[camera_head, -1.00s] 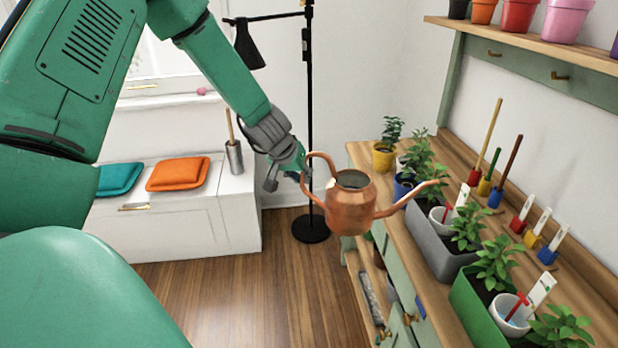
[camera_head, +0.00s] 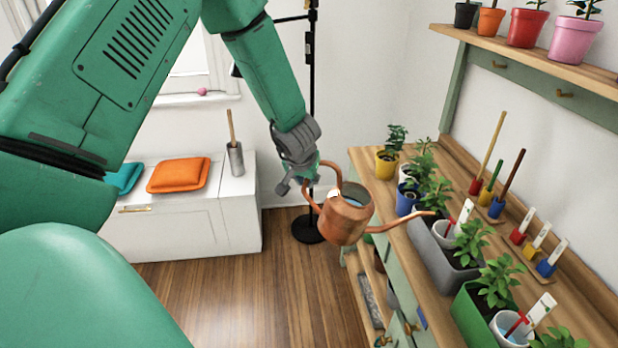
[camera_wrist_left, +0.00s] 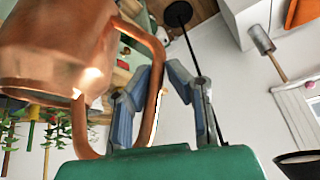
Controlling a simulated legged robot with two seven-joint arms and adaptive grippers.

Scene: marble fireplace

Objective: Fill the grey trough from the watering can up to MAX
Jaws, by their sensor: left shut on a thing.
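My left gripper (camera_head: 303,184) is shut on the handle of the copper watering can (camera_head: 342,220). The wrist view shows the fingers (camera_wrist_left: 160,95) around the handle, with the can (camera_wrist_left: 60,50) beside them. The can hangs in the air left of the bench, tilted, its spout pointing right. The spout tip is close above the white cup (camera_head: 446,238) in the grey trough (camera_head: 435,262). Pale water shows in the can's opening; I see no stream. A white gauge (camera_head: 464,213) and a red piece stand at the cup. The MAX mark and water level cannot be read. My right gripper is out of view.
The green trough (camera_head: 470,318) with its own cup and gauge stands nearer on the wooden bench. Yellow (camera_head: 386,163) and blue (camera_head: 407,199) pots stand farther back. Floor left of the bench is free.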

